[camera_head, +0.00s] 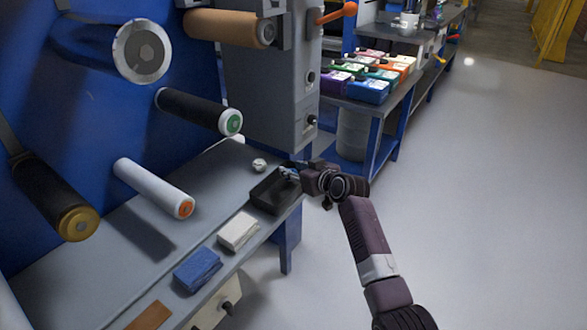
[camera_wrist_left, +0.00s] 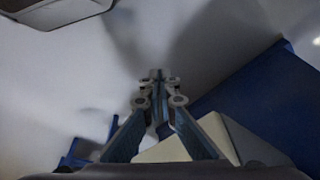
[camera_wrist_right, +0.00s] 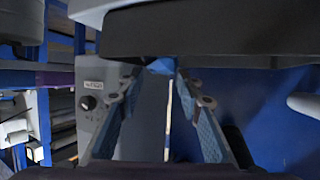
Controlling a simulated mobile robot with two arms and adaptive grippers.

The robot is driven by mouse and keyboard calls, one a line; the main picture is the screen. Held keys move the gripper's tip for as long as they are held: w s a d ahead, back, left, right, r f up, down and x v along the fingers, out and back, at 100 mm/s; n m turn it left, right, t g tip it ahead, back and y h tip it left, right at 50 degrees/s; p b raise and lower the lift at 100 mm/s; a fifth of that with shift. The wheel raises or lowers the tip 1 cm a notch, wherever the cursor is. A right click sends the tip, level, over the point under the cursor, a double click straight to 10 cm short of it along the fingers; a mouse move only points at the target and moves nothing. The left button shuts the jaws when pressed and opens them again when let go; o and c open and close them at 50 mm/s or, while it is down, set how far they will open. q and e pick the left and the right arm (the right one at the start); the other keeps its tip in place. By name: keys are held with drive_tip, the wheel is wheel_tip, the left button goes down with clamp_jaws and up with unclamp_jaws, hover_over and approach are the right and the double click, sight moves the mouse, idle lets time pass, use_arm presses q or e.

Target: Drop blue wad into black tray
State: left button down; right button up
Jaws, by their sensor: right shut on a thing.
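The black tray (camera_head: 272,200) sits on the grey bench near its far right edge. Its dark side also fills the top of the right wrist view (camera_wrist_right: 200,30). My right gripper (camera_head: 290,173) is at the tray's far right side and is shut on the blue wad. The blue wad (camera_wrist_right: 162,66) shows between the fingertips in the right wrist view, close to the tray; I cannot tell if they touch. My left gripper (camera_wrist_left: 157,76) is out of the head view; in its wrist view its fingertips are together with nothing visible between them.
A white crumpled wad (camera_head: 259,165) lies behind the tray. A white folded cloth (camera_head: 239,231) and a blue folded cloth (camera_head: 198,269) lie nearer on the bench. Rollers, one black (camera_head: 200,110) and one white (camera_head: 153,187), jut out above the bench. Open floor is at right.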

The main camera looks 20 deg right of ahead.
drive_tip(key=o, duration=0.8)
